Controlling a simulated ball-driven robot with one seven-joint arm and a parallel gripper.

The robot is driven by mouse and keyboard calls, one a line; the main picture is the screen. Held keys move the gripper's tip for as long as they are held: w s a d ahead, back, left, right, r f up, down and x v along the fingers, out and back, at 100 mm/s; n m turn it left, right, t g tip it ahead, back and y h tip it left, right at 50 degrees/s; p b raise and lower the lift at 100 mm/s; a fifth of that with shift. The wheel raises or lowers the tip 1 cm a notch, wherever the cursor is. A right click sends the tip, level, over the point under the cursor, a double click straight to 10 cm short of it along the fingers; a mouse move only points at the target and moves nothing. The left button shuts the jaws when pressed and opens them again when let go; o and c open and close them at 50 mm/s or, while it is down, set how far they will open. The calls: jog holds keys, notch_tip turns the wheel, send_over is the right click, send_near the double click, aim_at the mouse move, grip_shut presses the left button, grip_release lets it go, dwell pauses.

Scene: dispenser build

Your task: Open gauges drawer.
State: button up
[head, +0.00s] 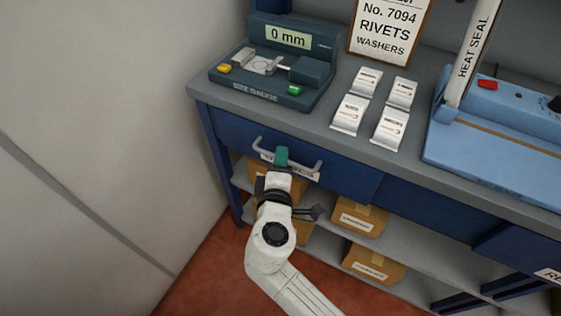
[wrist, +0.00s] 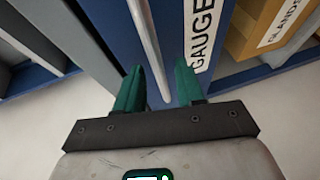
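The gauges drawer (head: 345,176) is a blue front under the left end of the bench top, and it looks closed. Its grey bar handle (head: 306,168) runs across the front above a white label. In the wrist view the handle (wrist: 146,40) is a pale bar beside the label reading "GAUGE" (wrist: 200,35). The head view hides part of the handle and label behind my gripper.
A size gauge (head: 270,75) reading "0 mm", several white packets (head: 350,114) and a blue heat sealer (head: 480,145) stand on the bench top. Cardboard boxes (head: 359,216) sit on shelves below. A pale wall (head: 90,110) is at the left, with red floor in front.

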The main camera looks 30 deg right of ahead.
grip_shut()
dwell(0.3)
dwell(0.4)
